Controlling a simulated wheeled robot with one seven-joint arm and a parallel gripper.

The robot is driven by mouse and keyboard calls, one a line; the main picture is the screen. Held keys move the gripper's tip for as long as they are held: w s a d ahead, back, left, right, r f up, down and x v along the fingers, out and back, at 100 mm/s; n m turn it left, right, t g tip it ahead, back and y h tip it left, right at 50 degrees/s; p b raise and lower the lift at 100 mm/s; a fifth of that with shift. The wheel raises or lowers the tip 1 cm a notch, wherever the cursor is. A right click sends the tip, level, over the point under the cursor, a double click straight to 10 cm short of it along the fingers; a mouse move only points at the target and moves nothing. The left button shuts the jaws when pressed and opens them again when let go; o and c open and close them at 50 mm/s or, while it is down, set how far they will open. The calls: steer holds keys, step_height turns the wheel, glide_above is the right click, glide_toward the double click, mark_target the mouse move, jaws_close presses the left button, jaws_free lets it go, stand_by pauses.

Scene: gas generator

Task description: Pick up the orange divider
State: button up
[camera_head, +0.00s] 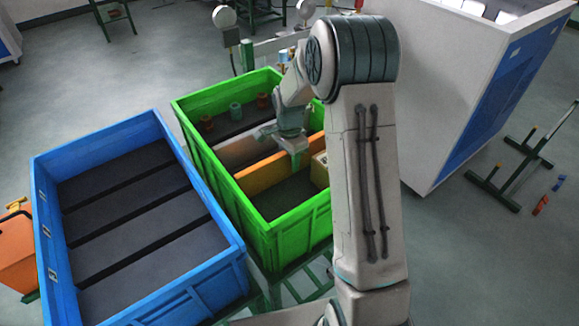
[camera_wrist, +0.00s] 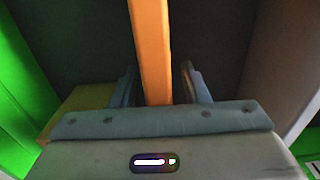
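The orange divider (camera_head: 262,173) stands on edge across the inside of the green crate (camera_head: 205,165). In the wrist view the orange divider (camera_wrist: 150,45) shows as a narrow orange strip running down between my two fingers. My gripper (camera_head: 294,152) is over the divider, inside the crate's outline. In the wrist view my gripper (camera_wrist: 160,88) is open, with one finger on each side of the strip and a gap visible on both sides. The fingertips' depth along the divider is hard to tell. My arm hides the crate's right part.
A pale divider (camera_head: 237,149) stands behind the orange one. Small orange and teal parts (camera_head: 236,110) sit in the crate's far compartment. A yellowish box (camera_head: 320,169) lies at the crate's right. A blue crate (camera_head: 230,262) with dark strips stands close on the left.

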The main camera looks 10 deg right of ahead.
jaws_close()
steer(key=shift+r, duration=0.1)
